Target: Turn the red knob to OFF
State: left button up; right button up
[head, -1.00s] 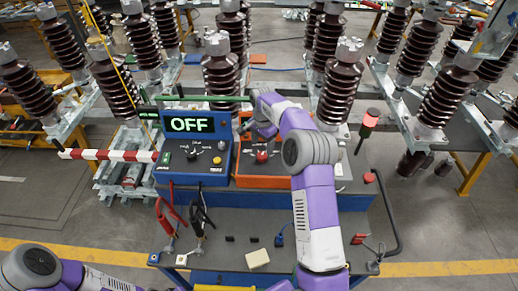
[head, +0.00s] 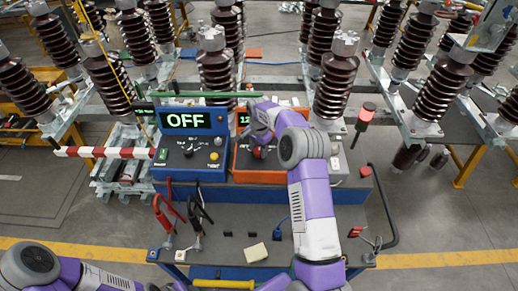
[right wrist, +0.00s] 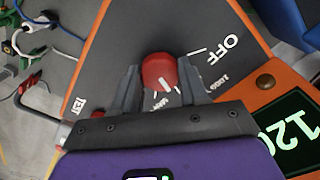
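The red knob (right wrist: 160,70) sits on the dark face of an orange box (right wrist: 90,50); it also shows small in the head view (head: 258,153). Its white pointer mark points down the right wrist picture, towards my gripper's body. The OFF label (right wrist: 224,50) is at the upper right of the knob, and TEST is at the lower left. My right gripper (right wrist: 160,66) has one finger on each side of the knob, very close to it; whether they press on it I cannot tell. In the head view my right gripper (head: 257,140) is partly hidden. My left gripper is out of view.
A blue box (head: 190,165) with a green OFF display stands left of the orange box. The orange box's display (right wrist: 292,125) is partly cut off. Red and black clamps (head: 182,212) hang at the cart's front. A red beacon (head: 367,115) and insulator columns stand around.

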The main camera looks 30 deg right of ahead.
jog(key=shift+c, duration=1)
jog(key=shift+n, duration=0.3)
jog(key=n, duration=0.2)
jog(key=shift+n+b, duration=0.4)
jog(key=n, duration=0.3)
jog(key=shift+n, duration=0.3)
jog(key=n, duration=0.4)
jog(key=shift+n+b, duration=0.3)
jog(key=shift+r+n, duration=0.1)
jog(key=shift+n, duration=2)
